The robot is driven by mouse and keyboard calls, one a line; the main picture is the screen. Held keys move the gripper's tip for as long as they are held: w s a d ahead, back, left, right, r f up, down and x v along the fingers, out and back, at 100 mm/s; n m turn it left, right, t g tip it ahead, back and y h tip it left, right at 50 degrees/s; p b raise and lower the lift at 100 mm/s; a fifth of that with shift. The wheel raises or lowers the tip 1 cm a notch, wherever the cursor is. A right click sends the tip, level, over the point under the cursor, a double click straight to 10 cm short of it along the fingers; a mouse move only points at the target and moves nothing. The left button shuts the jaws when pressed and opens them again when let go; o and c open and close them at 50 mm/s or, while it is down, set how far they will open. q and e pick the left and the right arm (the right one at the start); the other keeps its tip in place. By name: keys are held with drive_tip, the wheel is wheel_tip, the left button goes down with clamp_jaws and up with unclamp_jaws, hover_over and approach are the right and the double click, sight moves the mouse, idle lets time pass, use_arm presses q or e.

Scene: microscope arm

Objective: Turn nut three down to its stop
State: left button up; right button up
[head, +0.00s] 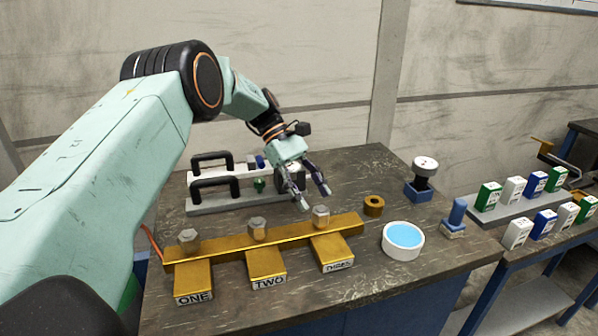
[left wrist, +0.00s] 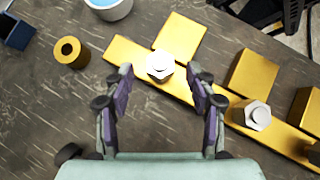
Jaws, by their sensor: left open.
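Nut three (head: 321,216) is a silver hex nut standing up from the brass bar (head: 205,247) above the block labelled THREE (head: 333,252). My left gripper (head: 315,198) is open and empty, its fingers pointing down just above and behind nut three. In the left wrist view nut three (left wrist: 160,66) appears between the two spread fingertips (left wrist: 160,74), with a gap on each side. I see no contact. Nut two (head: 258,228) and nut one (head: 189,240) stand farther left on the bar. Nut two also shows in the left wrist view (left wrist: 257,115). My right gripper is out of view.
A brass ring (head: 374,205) and a white dish with blue contents (head: 403,240) lie right of the bar. A blue stand with a white-topped piece (head: 422,180) and a blue stamp-like piece (head: 456,217) stand farther right. Black-handled grey pieces (head: 215,190) stand behind.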

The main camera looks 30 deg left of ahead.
use_arm(q)
drive_tip(key=v, duration=0.7)
drive_tip(key=shift+a+r, duration=0.2)
idle(0.4)
